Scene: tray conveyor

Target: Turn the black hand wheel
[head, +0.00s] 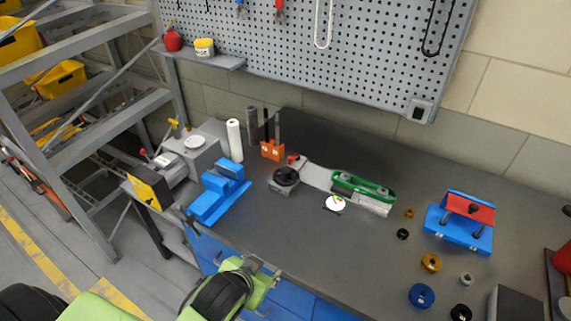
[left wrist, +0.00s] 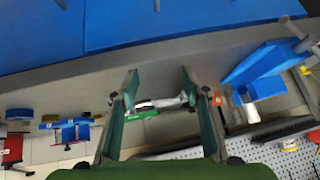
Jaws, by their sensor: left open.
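The black hand wheel (head: 286,176) sits at the left end of a small grey and green conveyor (head: 363,187) on the dark bench top. My left gripper (head: 263,271) is in front of the bench's front edge, nearer to me than the wheel and well apart from it. In the left wrist view its two fingers (left wrist: 158,84) are spread with nothing held between them. The conveyor (left wrist: 150,113) shows small beyond the fingertips in that view; I cannot make out the wheel clearly there. My right gripper is not in view.
A blue vise (head: 218,190) stands left of the wheel, with an orange tool holder (head: 272,150) behind. Several small rings and a blue fixture with a red top (head: 468,209) lie to the right. The bench top (head: 310,238) in front of the wheel is clear.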

